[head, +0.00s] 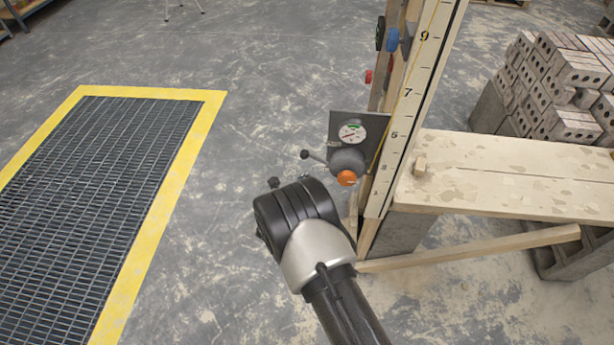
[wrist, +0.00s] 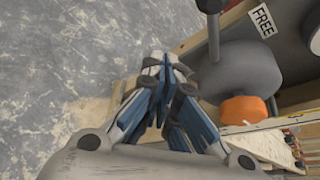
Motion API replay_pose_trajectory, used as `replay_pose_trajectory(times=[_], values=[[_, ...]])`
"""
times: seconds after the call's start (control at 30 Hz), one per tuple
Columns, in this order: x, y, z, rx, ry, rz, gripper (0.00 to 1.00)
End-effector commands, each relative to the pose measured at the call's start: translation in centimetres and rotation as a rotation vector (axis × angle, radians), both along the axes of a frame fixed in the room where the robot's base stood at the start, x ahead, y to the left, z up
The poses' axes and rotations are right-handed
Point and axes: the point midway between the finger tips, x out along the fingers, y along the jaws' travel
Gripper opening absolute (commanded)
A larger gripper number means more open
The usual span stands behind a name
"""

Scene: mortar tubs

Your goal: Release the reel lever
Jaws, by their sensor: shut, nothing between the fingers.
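The reel (head: 347,160) is a grey drum fixed low on the upright post, with an orange knob (head: 346,178) on its front. Its lever (head: 305,154), a thin rod with a dark ball end, sticks out to the left.
A dial gauge (head: 352,133) on a plate sits just above the reel. The numbered post (head: 405,110) and a plank bench (head: 500,170) stand to the right, with stacked bricks (head: 560,75) behind. A yellow-edged floor grate (head: 90,170) lies left. The floor between is clear.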

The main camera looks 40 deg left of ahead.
Motion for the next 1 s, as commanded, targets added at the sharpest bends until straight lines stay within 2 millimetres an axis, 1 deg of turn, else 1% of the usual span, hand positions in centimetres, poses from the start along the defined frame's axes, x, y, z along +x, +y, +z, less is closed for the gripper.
replay_pose_trajectory(times=[0.03,0.07,0.2,0.3,0.4,0.57,1.0], values=[[-1.2,-0.2,2.0,0.001,-0.003,0.006,0.0],[-1.7,-0.4,2.4,0.004,-0.004,0.006,0.0],[-4.2,-1.7,3.5,0.003,-0.002,0.006,0.0],[-5.5,-2.5,4.0,0.003,-0.003,0.005,0.0],[-6.3,-2.9,4.3,0.004,-0.003,0.004,0.0],[-6.8,-3.3,4.5,0.005,-0.002,0.002,0.0],[-6.8,-3.3,4.4,0.005,-0.002,0.002,0.0]])
